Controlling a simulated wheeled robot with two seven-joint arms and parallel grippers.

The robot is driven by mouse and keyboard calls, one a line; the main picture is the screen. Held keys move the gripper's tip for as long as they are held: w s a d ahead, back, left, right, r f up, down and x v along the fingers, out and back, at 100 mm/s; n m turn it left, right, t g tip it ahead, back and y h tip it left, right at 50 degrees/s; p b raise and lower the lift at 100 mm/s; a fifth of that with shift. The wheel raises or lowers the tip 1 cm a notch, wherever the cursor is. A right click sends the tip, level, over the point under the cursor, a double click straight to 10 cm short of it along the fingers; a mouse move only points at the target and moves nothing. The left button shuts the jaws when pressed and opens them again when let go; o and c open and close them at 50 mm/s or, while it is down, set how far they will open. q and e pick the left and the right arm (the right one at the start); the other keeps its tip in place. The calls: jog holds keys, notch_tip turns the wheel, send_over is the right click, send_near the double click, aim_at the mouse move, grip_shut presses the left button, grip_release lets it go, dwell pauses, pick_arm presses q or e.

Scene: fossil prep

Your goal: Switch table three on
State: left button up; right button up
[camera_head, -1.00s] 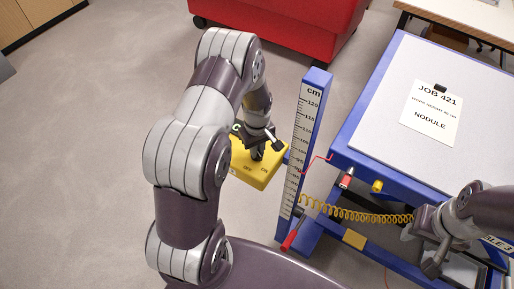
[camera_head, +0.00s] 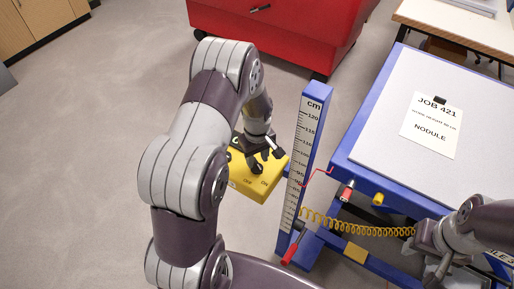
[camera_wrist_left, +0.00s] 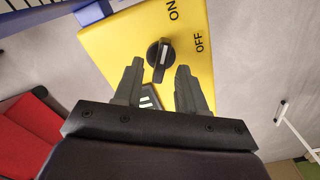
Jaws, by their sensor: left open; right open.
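A yellow switch box (camera_head: 265,188) with ON and OFF marks hangs beside the blue measuring post, and it also shows in the left wrist view (camera_wrist_left: 110,42). Its black rotary knob (camera_wrist_left: 158,57) has a white line, and its handle lies roughly along the direction of the ON mark. My left gripper (camera_head: 262,160) is open over the box. In the left wrist view its fingers (camera_wrist_left: 159,88) stand apart on either side of the knob's near end; contact is not clear. My right gripper (camera_head: 432,270) is open at the blue table (camera_head: 352,140), by a partly hidden label ending in 3.
The blue post (camera_head: 308,130) with a cm scale stands between box and table. A coiled yellow hose (camera_head: 355,228), a red-handled lever (camera_head: 290,254) and red and yellow fittings are near the table edge. A red cabinet (camera_head: 270,35) stands behind. Grey floor is clear at left.

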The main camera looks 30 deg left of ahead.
aim_at(257, 162)
pick_arm(q)
notch_tip(257, 162, up, 11)
jog(key=b, duration=0.1)
jog(key=shift+f+b, duration=0.15)
jog(key=shift+b, duration=0.25)
jog(key=s+d+m+t, duration=0.1)
jog(key=s+d+m, duration=0.7)
jog(key=s+m, duration=0.3)
jog(key=s, duration=0.2)
jog(key=shift+s+r, duration=0.3)
jog(key=shift+s+d, duration=0.15)
